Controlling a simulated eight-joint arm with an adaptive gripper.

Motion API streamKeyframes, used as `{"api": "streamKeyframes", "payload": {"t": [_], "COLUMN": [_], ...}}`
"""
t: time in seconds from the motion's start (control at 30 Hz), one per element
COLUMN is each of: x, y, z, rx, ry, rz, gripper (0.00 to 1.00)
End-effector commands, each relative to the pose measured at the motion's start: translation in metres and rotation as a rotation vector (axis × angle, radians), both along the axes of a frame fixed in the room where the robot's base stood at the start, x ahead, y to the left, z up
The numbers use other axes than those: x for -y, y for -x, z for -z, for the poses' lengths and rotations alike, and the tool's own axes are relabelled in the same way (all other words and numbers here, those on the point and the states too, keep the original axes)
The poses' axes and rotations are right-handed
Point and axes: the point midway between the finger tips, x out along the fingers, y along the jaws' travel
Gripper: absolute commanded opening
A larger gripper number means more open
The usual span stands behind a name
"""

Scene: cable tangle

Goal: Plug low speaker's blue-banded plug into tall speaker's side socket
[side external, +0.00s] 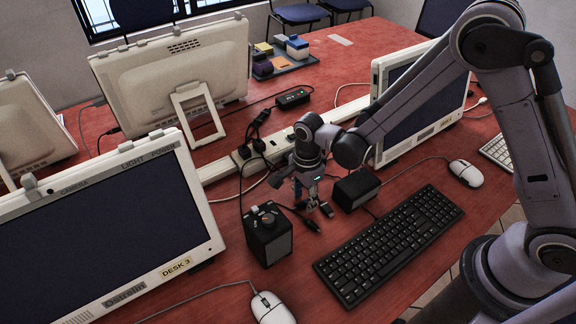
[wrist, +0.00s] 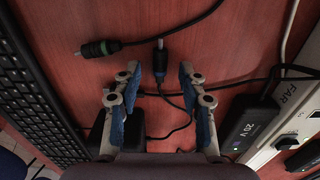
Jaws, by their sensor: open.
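The blue-banded plug (wrist: 161,58) lies on the red desk, just beyond and roughly between my fingertips in the wrist view. My gripper (wrist: 158,82) is open and empty, its blue-padded fingers pointing down at the desk; it also shows in the side view (side external: 312,198). I cannot pick out the blue-banded plug clearly in the side view. The tall speaker (side external: 267,240), a dark upright box with a knobbed top, stands left of my gripper. The low speaker (side external: 356,189) lies right of it and shows partly behind my fingers in the wrist view (wrist: 135,124). The side socket cannot be made out.
Another plug with a greenish band (wrist: 98,48) lies left of the blue-banded one. A black keyboard (side external: 388,245) lies on the right. A white power strip (side external: 216,170) with plugs and loose cables runs behind. Monitors (side external: 110,235) and a mouse (side external: 270,308) flank the area.

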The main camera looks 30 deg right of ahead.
Motion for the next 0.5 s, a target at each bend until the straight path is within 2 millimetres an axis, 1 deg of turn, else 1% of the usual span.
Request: {"api": "streamKeyframes", "payload": {"t": [0.1,0.33,0.37,0.4,0.5], "x": [0.0,0.0,0.0,0.0,0.0], "y": [-0.0001,0.0,0.0,0.0,0.0], "z": [0.0035,0.0038,0.0037,0.0037,0.0036], "rx": [0.0,0.0,0.0,0.0,0.0], "ry": [0.0,0.0,0.0,0.0,0.0], "rz": [0.0,0.0,0.0,0.0,0.0], "gripper": [0.41,0.41,0.39,0.27,0.0]}}
